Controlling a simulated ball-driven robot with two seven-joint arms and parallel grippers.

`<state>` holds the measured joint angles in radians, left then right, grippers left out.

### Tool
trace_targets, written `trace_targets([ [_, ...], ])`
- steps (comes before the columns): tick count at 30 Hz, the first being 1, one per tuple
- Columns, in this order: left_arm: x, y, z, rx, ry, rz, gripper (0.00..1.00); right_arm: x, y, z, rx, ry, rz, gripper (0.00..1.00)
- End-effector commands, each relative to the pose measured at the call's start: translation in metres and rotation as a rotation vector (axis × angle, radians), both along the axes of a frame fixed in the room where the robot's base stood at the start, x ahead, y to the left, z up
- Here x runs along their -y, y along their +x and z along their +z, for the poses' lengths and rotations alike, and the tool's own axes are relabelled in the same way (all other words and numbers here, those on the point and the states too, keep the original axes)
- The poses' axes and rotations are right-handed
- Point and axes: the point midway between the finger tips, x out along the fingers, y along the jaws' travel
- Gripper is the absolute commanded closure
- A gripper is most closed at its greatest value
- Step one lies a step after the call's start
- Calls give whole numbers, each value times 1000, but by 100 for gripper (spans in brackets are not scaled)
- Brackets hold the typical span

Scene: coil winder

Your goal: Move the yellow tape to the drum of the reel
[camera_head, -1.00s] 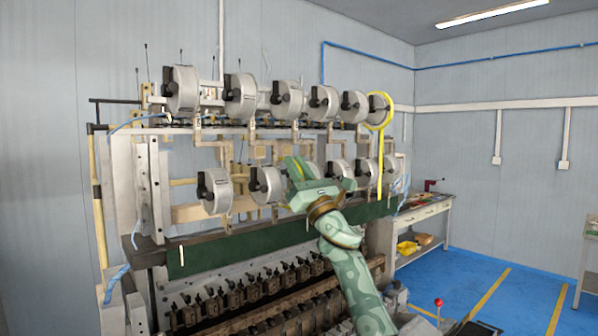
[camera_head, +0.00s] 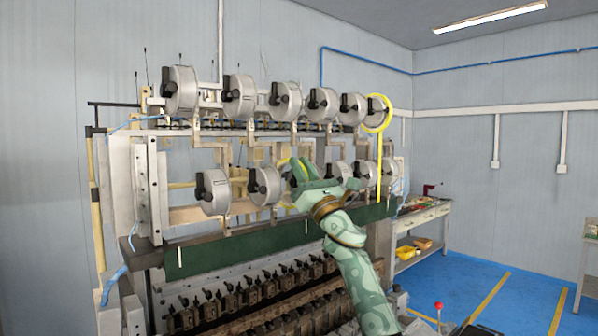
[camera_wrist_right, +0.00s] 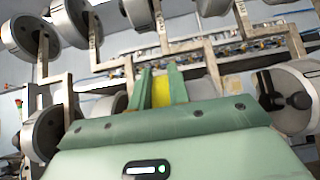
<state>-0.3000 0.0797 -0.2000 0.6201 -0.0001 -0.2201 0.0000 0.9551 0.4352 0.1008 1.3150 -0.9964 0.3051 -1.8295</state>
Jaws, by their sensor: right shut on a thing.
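My right gripper (camera_head: 300,171) is in front of the lower row of reels, near the middle of the machine. In the right wrist view, its two green fingers (camera_wrist_right: 160,78) are shut on a piece of yellow tape (camera_wrist_right: 161,92). A white reel drum (camera_wrist_right: 203,87) is just beyond the fingers; I cannot tell whether the tape touches it. A lower-row reel (camera_head: 264,186) is left of the gripper in the head view, and the gripper hides part of the reel behind it. My left gripper is not in view.
A yellow band (camera_head: 388,110) loops around the far right upper reel, with a strip hanging down. Other reels (camera_head: 240,98) line the upper row. A green panel (camera_head: 210,254) and several clamps lie below. A workbench (camera_head: 425,213) stands at right.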

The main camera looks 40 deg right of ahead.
Motion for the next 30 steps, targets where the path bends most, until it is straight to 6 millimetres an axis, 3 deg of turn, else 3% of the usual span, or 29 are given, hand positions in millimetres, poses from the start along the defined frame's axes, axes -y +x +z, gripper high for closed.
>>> trace_targets([
  [30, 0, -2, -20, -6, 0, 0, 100, 30, 2, 0, 0, 1, 1, 100],
])
